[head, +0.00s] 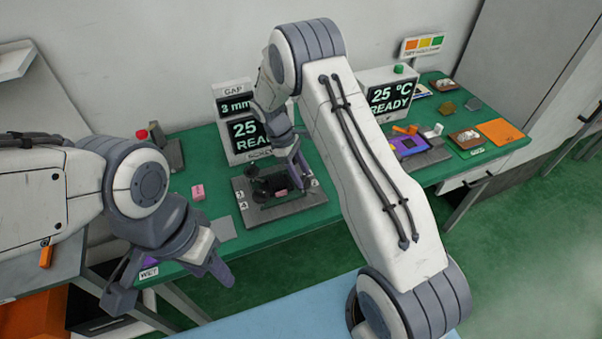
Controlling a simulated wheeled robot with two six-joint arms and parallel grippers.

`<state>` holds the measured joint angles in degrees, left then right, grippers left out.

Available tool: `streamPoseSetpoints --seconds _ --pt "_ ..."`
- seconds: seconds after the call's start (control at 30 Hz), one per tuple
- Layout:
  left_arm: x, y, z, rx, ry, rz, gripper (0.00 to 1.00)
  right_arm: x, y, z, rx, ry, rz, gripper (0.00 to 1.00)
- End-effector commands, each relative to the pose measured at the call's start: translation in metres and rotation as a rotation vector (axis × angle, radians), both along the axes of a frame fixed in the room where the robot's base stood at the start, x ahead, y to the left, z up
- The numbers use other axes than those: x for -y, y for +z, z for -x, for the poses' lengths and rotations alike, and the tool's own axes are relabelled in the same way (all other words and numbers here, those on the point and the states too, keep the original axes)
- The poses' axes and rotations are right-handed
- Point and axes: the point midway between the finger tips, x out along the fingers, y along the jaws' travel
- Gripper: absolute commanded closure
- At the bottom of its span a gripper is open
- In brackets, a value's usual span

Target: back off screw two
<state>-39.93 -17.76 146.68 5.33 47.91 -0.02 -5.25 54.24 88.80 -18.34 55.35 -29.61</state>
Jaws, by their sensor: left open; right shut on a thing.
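The lever fixture is a dark base plate (283,209) on the green bench, with black clamp parts (266,184) on it. White number labels sit at its corners; 3 and 4 read at the left, and those at the right are too small to read. A pink piece (281,192) shows in its middle. My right gripper (299,172) is down at the fixture's right rear, shut on what seems to be a screw there; the fingers hide it, and its number is unclear. My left gripper (178,289) is open and empty, in front of the bench's left end.
Behind the fixture stand displays, a GAP 3 mm box (235,105) and a 25 READY box (246,138). A pink block (198,192) lies left of the fixture. A second READY display (388,96) and a purple-topped device (409,145) stand to the right, beyond my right arm.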

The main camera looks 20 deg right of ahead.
Motion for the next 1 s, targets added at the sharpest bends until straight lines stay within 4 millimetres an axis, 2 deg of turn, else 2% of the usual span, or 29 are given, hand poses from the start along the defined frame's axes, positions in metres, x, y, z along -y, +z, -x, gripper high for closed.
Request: streamPoseSetpoints --seconds 0.23,0.27,0.3,0.33,0.73,0.87,1.0 --pt "0.0 0.0 0.0 0.0 0.0 0.0 0.5 -0.002 0.001 -0.002 0.007 0.004 -0.003 1.0" --pt "0.0 0.0 0.0 0.0 0.0 0.0 0.5 -0.002 0.001 -0.002 0.007 0.004 -0.003 0.45" --pt "0.0 0.0 0.0 0.0 0.0 0.0 0.5 -0.002 0.001 -0.002 0.006 0.004 -0.003 0.3" --pt "0.0 0.0 0.0 0.0 0.0 0.0 0.5 -0.002 0.001 -0.002 0.006 0.003 -0.002 0.22" --pt "0.0 -0.002 0.0 0.0 0.0 0.0 0.5 -0.002 0.005 -0.003 0.004 0.001 0.0 0.22" --pt "0.0 -0.008 0.0 0.0 0.0 0.0 0.5 -0.009 0.022 -0.008 0.007 0.002 -0.001 0.22" --pt "0.0 -0.014 0.0 0.0 0.0 0.0 0.5 -0.017 0.049 -0.016 0.009 0.003 -0.002 0.22"
